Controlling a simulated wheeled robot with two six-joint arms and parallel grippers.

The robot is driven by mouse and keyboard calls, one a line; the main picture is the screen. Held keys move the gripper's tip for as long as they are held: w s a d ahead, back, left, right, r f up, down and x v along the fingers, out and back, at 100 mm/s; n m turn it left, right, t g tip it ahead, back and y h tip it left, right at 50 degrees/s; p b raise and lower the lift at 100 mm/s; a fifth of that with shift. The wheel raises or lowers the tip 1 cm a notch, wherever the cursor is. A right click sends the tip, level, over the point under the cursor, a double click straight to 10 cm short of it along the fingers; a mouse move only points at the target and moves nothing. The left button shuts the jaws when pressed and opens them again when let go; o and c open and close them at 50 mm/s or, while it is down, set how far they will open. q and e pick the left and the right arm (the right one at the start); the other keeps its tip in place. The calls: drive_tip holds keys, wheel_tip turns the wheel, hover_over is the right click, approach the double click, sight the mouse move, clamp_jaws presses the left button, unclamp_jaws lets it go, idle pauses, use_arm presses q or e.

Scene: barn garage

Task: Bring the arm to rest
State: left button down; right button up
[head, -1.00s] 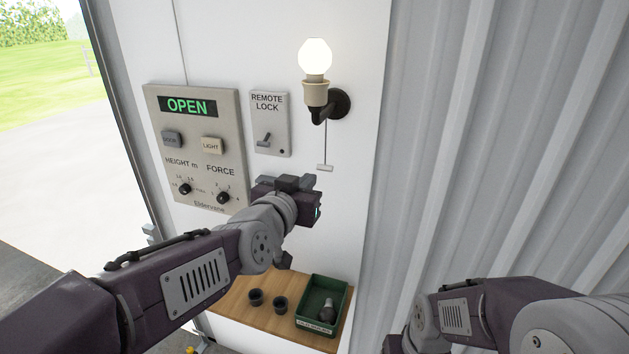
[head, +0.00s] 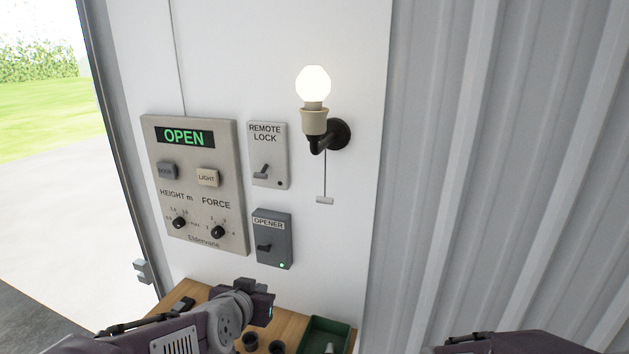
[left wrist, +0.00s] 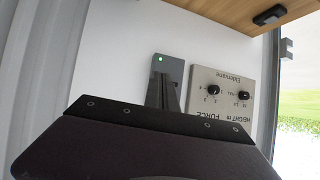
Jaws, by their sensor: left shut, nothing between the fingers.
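My left gripper (head: 262,300) is low in the head view, in front of the wooden shelf and below the grey opener box (head: 273,240). It is shut and holds nothing. Its fingertips are small and partly hidden in the head view. In the left wrist view, which is upside down, my dark gripper body fills the bottom. The opener box (left wrist: 165,72) with its lit green lamp is partly covered there. Only a link of my right arm (head: 490,342) shows at the bottom right; its gripper is out of view.
The wall bears a control panel (head: 196,190) reading OPEN, a remote lock switch (head: 268,155) and a lit bulb (head: 313,86) with a pull cord. Below, the wooden shelf (head: 190,292) holds dark cups (head: 277,347) and a green tray (head: 345,333). The doorway at left is open.

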use_arm(q)
drive_tip(key=s+a+f+g+b, duration=0.1)
drive_tip(key=s+a+f+g, duration=0.2)
drive_tip(key=f, duration=0.4)
drive_tip(key=s+a+f+g+b, duration=0.15)
drive_tip(key=s+f, duration=0.25)
drive_tip(key=f, duration=0.4)
drive_tip(key=s+f+n+g+y+p, duration=0.1)
drive_tip(key=s+f+g, duration=0.4)
drive_tip(key=s, duration=0.7)
drive_tip(key=shift+a+n+g, duration=0.25)
drive_tip(key=shift+n+g, duration=0.2)
drive_tip(key=shift+n, duration=0.15)
use_arm(e)
wheel_tip(320, 180, down, 2)
drive_tip(key=shift+s+f, duration=0.1)
drive_tip(key=shift+f, duration=0.15)
use_arm(q)
drive_tip(key=shift+w, duration=0.1)
